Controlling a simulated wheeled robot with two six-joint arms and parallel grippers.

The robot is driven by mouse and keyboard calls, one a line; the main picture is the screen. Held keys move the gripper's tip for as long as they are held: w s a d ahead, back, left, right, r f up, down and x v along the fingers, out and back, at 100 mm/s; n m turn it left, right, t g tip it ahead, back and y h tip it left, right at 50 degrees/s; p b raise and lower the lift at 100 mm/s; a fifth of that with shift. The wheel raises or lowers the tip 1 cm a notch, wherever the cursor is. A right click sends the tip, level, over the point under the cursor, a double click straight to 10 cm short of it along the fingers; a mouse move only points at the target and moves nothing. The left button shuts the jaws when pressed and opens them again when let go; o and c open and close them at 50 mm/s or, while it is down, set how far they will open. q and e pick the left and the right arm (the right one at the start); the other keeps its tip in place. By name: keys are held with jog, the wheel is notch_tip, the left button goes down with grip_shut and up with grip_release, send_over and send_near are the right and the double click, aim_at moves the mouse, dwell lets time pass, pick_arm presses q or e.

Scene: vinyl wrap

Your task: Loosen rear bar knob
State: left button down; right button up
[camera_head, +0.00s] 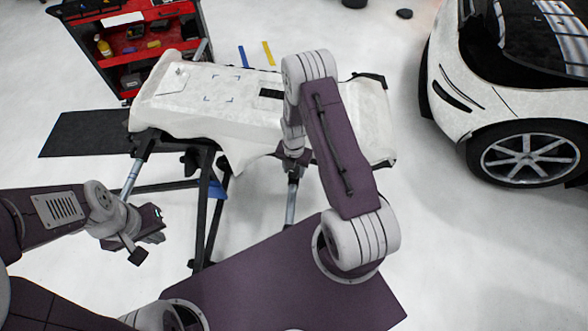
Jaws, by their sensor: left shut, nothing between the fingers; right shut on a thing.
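A white-covered panel (225,110) lies on a dark work stand (206,190) with metal legs. My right arm reaches over the panel's near edge. My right gripper (296,163) is at that edge, above a stand leg (291,200). It is small in the picture and partly covered by my own arm. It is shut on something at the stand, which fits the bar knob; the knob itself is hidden. My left gripper (146,249) is shut and empty, in the air left of the stand's near legs and apart from it.
A red tool cart (165,38) with bottles and tools stands behind the panel at the left. A dark mat (85,134) lies on the floor. A white car (490,95) stands at the right. Blue and yellow strips (268,53) lie behind the panel. Floor between panel and car is clear.

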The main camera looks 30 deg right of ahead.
aim_at(293, 172)
jog(key=shift+w+r, duration=0.1)
jog(key=shift+w, duration=0.05)
jog(key=o, duration=1.4)
notch_tip(293, 172, up, 9)
jog(key=shift+a, duration=0.1)
